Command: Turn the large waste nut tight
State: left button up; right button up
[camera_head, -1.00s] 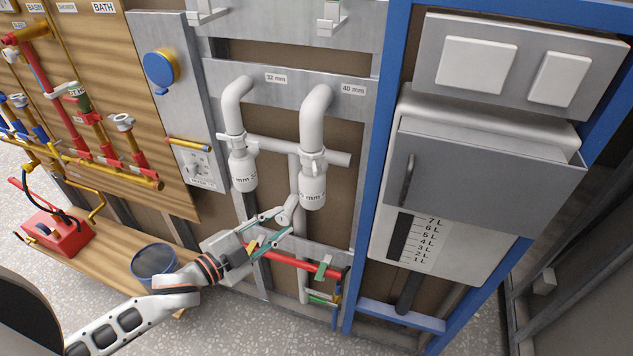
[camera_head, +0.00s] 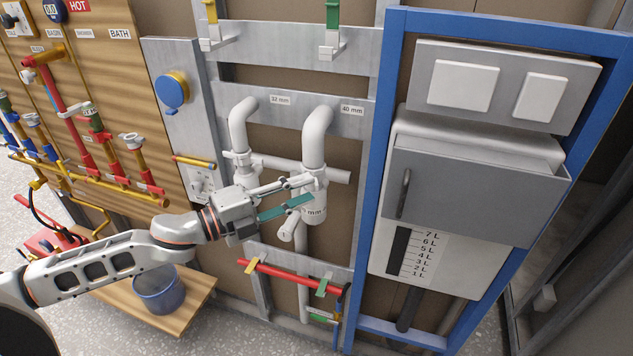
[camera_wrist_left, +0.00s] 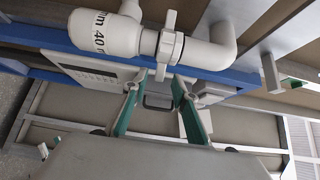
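The large waste nut (camera_head: 319,173) is a white winged collar on the 40 mm waste, where the bent pipe (camera_head: 317,130) meets the trap body (camera_head: 316,211). In the left wrist view the nut (camera_wrist_left: 168,46) is clear, with one wing up and one down. My left gripper (camera_head: 309,189) is in front of the trap just below the nut and partly covers it. In the left wrist view its two green-padded fingers (camera_wrist_left: 155,82) are apart. The lower wing appears at the gap between the tips; I cannot tell whether they touch it. My right gripper is out of view.
The smaller 32 mm waste (camera_head: 242,120) stands left of the large one, partly behind my gripper. A red pipe (camera_head: 290,274) with valve handles runs below. The blue-framed cistern (camera_head: 480,180) is close on the right. A blue bucket (camera_head: 158,291) stands on a wooden shelf.

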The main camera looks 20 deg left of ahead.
aim_at(315, 186)
pick_arm(q)
jog(key=shift+p+x, duration=0.5)
jog(key=shift+x, duration=1.5)
grip_shut()
